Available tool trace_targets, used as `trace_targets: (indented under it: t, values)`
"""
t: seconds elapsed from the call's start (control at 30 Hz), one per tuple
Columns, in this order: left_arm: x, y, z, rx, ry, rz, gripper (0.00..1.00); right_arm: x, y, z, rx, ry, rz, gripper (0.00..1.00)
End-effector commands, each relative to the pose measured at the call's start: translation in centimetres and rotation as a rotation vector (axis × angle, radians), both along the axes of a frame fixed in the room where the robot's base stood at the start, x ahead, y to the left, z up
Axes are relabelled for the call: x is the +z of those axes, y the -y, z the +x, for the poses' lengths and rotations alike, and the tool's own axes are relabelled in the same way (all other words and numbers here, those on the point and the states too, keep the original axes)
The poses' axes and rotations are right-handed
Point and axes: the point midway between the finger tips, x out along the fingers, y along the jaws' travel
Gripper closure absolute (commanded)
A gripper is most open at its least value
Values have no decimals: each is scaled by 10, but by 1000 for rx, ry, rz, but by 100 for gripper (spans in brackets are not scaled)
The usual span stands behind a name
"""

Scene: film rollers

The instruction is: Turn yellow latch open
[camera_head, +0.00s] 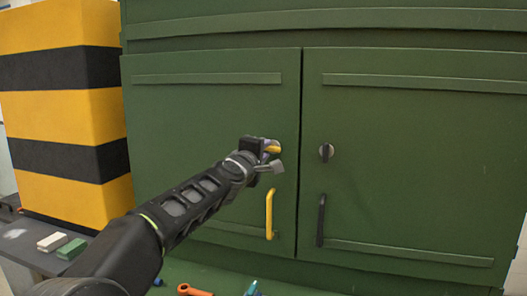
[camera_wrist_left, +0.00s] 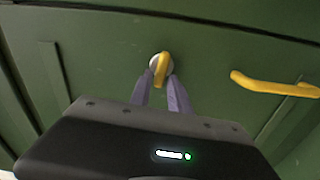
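The yellow latch (camera_head: 272,148) sits on the left green cabinet door and lies roughly sideways, at right angles to the yellow handle (camera_head: 270,214) below it. My left gripper (camera_head: 271,157) is at the latch and partly covers it. In the left wrist view, the two purple fingers (camera_wrist_left: 161,80) have their tips on either side of the yellow latch (camera_wrist_left: 162,66), close against it. The round light base behind the latch is partly visible. The yellow handle also shows there (camera_wrist_left: 272,85), clear of the fingers. My right gripper is out of view.
The right door has an upright black latch (camera_head: 326,152) and a black handle (camera_head: 321,220). A yellow-and-black striped block (camera_head: 62,110) stands at the left. White and green blocks lie on a grey surface (camera_head: 25,258). An orange tool (camera_head: 192,290) lies below the doors.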

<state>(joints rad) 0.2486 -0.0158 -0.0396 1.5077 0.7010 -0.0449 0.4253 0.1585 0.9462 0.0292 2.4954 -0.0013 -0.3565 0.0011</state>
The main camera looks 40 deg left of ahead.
Motion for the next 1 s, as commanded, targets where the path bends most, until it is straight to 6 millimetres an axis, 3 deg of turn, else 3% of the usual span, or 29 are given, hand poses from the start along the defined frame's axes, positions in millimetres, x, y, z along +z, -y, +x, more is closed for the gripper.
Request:
trace_targets:
  t: [0.13,0.47,1.0]
  values:
    - [0,0,0,0,0,0,64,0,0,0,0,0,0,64]
    - [0,1,-3,0,1,1,64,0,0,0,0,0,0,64]
    - [0,24,-70,1,0,0,64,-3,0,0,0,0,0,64]
